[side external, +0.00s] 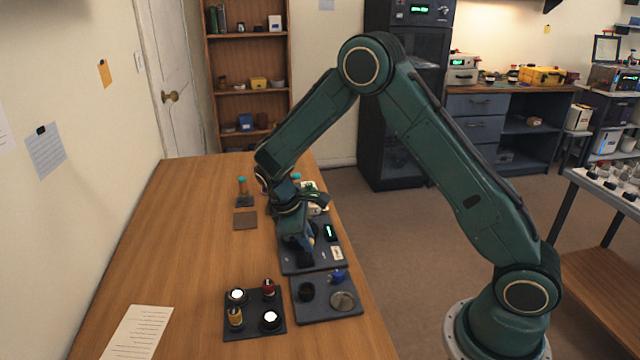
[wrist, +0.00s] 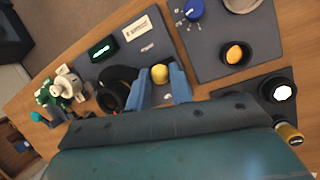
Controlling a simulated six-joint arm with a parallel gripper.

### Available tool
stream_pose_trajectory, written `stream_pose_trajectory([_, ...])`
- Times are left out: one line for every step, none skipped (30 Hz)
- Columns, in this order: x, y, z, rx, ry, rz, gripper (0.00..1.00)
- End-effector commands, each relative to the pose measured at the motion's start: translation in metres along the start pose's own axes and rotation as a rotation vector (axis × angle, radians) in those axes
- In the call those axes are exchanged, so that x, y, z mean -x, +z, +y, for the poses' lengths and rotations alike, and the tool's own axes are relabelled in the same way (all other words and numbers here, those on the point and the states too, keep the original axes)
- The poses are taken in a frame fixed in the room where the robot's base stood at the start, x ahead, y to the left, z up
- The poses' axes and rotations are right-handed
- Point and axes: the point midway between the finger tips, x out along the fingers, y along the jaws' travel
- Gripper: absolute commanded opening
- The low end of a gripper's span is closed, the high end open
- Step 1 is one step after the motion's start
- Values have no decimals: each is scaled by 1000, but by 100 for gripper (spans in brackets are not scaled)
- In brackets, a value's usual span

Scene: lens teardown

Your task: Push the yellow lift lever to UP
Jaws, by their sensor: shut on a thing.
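The yellow lift lever shows as a round yellow knob (wrist: 160,73) in the wrist view, on a dark grey base plate (wrist: 122,62). My gripper (wrist: 162,84) has its two blue fingers on either side of the knob, shut on it. The lever's shaft and any UP mark cannot be made out. In the side view my gripper (side external: 302,246) points down at the same plate (side external: 290,267), and the knob is hidden behind it.
A black round part (wrist: 111,92) is close beside the left finger. The plate also bears a green-lit display (side external: 330,232) and a white label (side external: 337,253). In front are a tray (side external: 325,311) with a blue knob (side external: 338,276), and a dark holder (side external: 254,335) with several small parts.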

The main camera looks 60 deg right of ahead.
Motion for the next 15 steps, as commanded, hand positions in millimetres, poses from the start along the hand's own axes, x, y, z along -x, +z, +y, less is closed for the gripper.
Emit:
stream_pose_trajectory([1,-4,-2,5,7,-25,0])
stream_pose_trajectory([1,-5,-2,7,11,-40,0])
stream_pose_trajectory([2,-6,-2,8,16,-59,0])
stream_pose_trajectory([2,-7,-2,8,19,-73,0])
stream_pose_trajectory([2,-8,-3,10,23,-85,0])
stream_pose_trajectory([3,-9,-3,12,27,-102,0])
stream_pose_trajectory([3,-10,-3,11,31,-114,0])
stream_pose_trajectory([3,-11,-3,14,33,-126,0])
stream_pose_trajectory([3,-12,-4,14,38,-141,0])
stream_pose_trajectory([4,-13,-4,15,41,-152,0])
stream_pose_trajectory([4,-14,-4,17,43,-163,0])
stream_pose_trajectory([4,-14,-4,17,47,-176,0])
stream_pose_trajectory([4,-15,-4,18,50,-186,0])
stream_pose_trajectory([4,-16,-5,18,52,-196,0])
stream_pose_trajectory([4,-17,-5,20,55,-209,0])
